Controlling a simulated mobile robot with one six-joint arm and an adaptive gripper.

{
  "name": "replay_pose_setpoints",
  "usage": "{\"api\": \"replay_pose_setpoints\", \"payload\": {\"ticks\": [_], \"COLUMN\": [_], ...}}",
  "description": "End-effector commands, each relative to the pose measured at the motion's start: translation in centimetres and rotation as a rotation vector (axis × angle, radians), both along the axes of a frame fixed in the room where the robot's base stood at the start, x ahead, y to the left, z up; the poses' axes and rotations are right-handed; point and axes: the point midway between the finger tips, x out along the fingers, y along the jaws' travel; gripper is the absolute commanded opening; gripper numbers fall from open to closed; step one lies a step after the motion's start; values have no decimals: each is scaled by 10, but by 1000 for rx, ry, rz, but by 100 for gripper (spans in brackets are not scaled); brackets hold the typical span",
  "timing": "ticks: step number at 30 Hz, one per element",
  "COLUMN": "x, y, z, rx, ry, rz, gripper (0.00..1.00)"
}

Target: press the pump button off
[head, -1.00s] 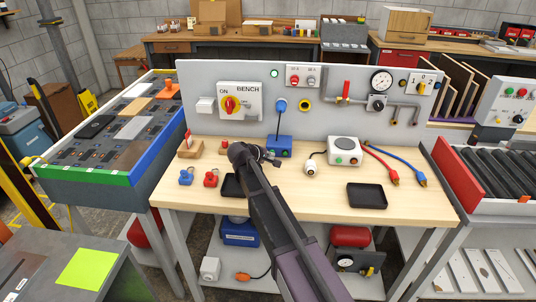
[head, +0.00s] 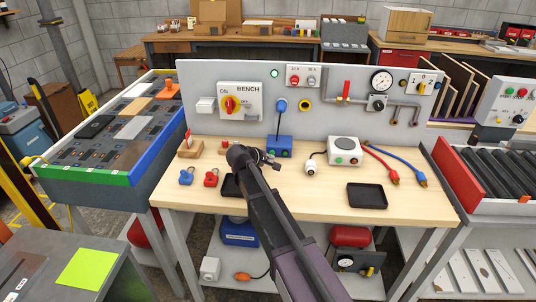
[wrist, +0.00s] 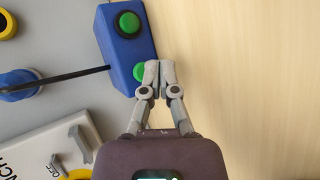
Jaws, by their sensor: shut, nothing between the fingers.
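The pump box is a blue box (head: 279,147) at the back of the bench top, with a dark cable rising to a blue fitting on the panel. In the wrist view the blue box (wrist: 122,47) has a round green button (wrist: 129,23) in a dark collar, and a second green round part (wrist: 139,71) at its lower end. My gripper (wrist: 155,66) is shut and empty. Its fingertips are right beside the lower green part and partly overlap the box's edge; I cannot tell whether they touch. In the head view my gripper (head: 271,161) is just in front of the box, partly hidden by my arm.
A black tray (head: 367,196) is nearer the front. Red and blue padlocks (head: 187,177) lie at left. The upright panel (head: 235,75) stands behind. A BENCH switch (head: 240,102) is on it.

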Motion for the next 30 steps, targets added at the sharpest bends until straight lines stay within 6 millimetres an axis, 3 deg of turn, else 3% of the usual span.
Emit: {"api": "replay_pose_setpoints", "payload": {"ticks": [19, 30], "x": [-47, -53], "y": [1, 2], "z": [0, 0], "rx": [0, 0], "ry": [0, 0], "rz": [0, 0], "gripper": [0, 0]}}
